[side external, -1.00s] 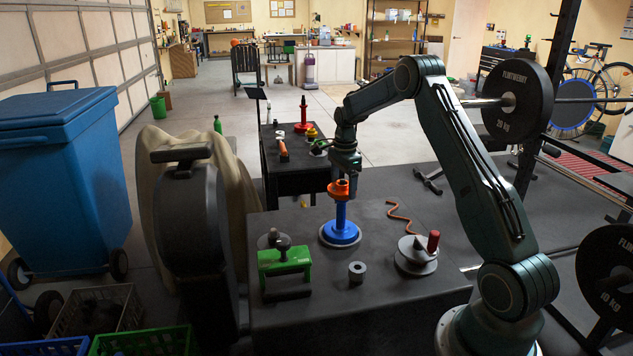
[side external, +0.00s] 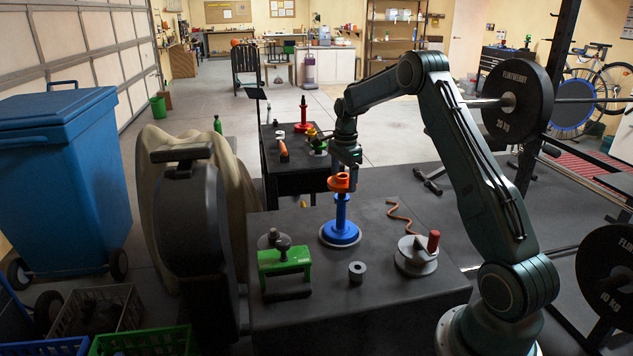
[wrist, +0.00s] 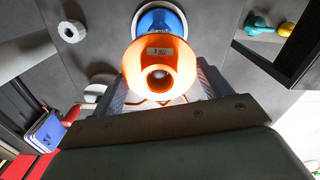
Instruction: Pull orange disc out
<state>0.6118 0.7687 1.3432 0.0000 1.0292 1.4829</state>
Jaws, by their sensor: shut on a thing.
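The orange disc (side external: 341,181) has a raised collar and sits at the top of the blue post (side external: 341,215). The post stands upright on a round blue base with a pale rim, on the dark table. My gripper (side external: 345,170) comes down from above and is shut on the disc. In the wrist view the disc (wrist: 150,52) lies between my two fingers (wrist: 162,88), with its central hole facing the camera. The blue base (wrist: 163,18) shows behind it. I cannot tell whether the disc is fully clear of the post tip.
A green clamp-like block (side external: 284,262) stands left of the post. A grey disc with a red handle (side external: 417,256) and an orange bent rod (side external: 401,215) are to the right. A second table (side external: 290,178) stands behind.

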